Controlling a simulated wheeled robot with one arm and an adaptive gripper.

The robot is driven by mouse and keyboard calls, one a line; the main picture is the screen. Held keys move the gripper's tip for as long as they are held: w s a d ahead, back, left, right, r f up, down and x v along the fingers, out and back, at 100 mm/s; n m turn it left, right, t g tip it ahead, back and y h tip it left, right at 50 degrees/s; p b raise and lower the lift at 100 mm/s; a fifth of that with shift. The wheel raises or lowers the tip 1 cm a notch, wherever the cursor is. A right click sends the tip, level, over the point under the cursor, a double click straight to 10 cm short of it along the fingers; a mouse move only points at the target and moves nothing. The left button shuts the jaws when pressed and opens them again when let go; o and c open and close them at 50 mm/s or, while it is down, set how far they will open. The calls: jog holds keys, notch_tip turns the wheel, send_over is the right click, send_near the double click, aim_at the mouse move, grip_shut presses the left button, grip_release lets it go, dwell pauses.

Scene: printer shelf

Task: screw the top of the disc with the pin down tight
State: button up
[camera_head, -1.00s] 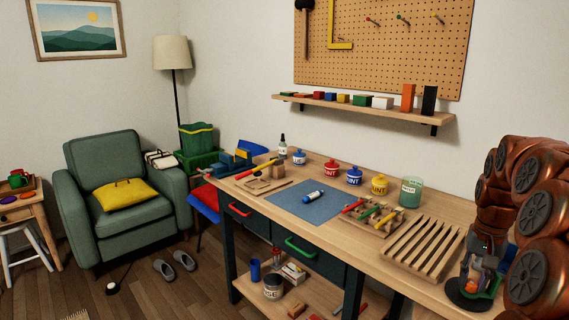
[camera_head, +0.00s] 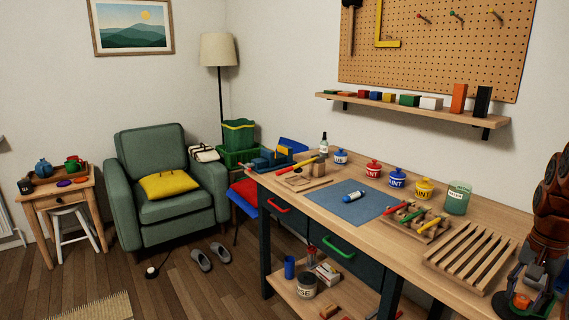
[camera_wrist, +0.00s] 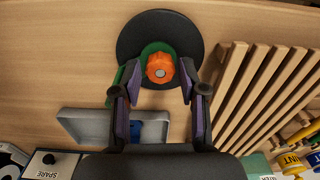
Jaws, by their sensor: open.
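A round black disc (camera_wrist: 143,24) lies on the wooden bench top in the wrist view. A green part (camera_wrist: 151,48) sits on it, with an orange lobed knob (camera_wrist: 160,68) on top and a grey pin end at the knob's centre. My gripper (camera_wrist: 158,84) is open, with one finger on each side of the knob; gaps show between fingers and knob. I cannot tell the finger height exactly. In the head view the disc (camera_head: 505,306) is at the lower right corner, partly hidden by my gripper (camera_head: 533,292).
A slatted wooden rack (camera_head: 470,257) stands close beside the disc. A grey tray (camera_wrist: 85,125) with a blue item lies on the near side in the wrist view. Paint pots (camera_head: 424,189), a green jar (camera_head: 457,198) and a blue mat (camera_head: 345,203) are farther along the bench.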

jog(key=n+p, duration=0.2)
jog(key=n, duration=0.1)
jog(key=shift+r+n, duration=0.2)
jog(key=shift+n, duration=0.1)
jog(key=n+p, duration=0.2)
jog(key=n, duration=0.2)
jog(key=n+p, duration=0.2)
jog(key=n, duration=0.2)
jog(key=shift+n+p, duration=0.35)
jog(key=shift+n, duration=0.05)
jog(key=n+p, duration=0.2)
jog(key=n, duration=0.2)
jog(key=shift+f+n, duration=0.2)
jog(key=shift+n, duration=0.2)
jog(key=c, duration=0.6)
jog(key=shift+o, duration=0.2)
jog(key=shift+f+m, duration=0.1)
jog(key=shift+m, duration=0.2)
